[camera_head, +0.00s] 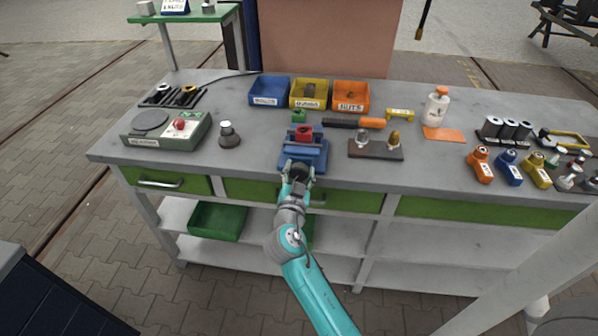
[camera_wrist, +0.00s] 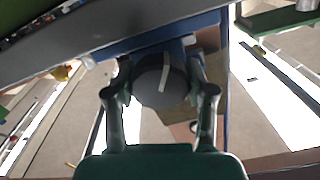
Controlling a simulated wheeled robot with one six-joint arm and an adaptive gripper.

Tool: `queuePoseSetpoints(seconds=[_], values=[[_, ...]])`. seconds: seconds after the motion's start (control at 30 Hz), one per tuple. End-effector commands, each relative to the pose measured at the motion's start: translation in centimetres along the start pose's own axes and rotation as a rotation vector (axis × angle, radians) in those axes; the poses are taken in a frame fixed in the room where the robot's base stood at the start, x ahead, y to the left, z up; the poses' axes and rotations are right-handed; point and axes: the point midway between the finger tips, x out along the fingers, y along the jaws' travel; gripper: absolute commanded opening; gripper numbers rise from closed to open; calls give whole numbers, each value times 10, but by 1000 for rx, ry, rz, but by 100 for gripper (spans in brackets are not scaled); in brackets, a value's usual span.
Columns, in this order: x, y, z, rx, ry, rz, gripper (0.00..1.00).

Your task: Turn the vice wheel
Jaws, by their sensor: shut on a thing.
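The blue vice (camera_head: 313,152) stands at the front edge of the grey workbench, with a red block (camera_head: 304,133) between its jaws. Its dark round wheel (camera_head: 299,171) faces the front. In the wrist view the wheel (camera_wrist: 161,82) shows as a dark disc with a pale stripe, tilted a little from upright. My gripper (camera_head: 298,174) is at the front of the vice, shut on the wheel. In the wrist view its two fingers (camera_wrist: 160,92) lie on the left and right sides of the wheel. The vice body behind the wheel is partly hidden.
Blue, yellow and orange bins (camera_head: 350,106) stand behind the vice. A green-grey box with a red button (camera_head: 160,140) is at the left. A dark board with two bulbs (camera_head: 376,151) lies right of the vice. Drawers (camera_head: 345,200) are below the bench top.

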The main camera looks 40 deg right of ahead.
Motion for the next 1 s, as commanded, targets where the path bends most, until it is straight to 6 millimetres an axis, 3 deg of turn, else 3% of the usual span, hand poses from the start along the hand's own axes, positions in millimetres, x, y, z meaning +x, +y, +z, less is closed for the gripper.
queuePoseSetpoints(seconds=[0.57, 0.6, 0.67, 1.0], values=[[0, 0, 0, 30, 0, 0, 20], [0, 0, 0, 30, 0, 0, 62], [0, 0, 0, 30, 0, 0, 77], [-1, 0, 0, 30, 0, 0, 80]])
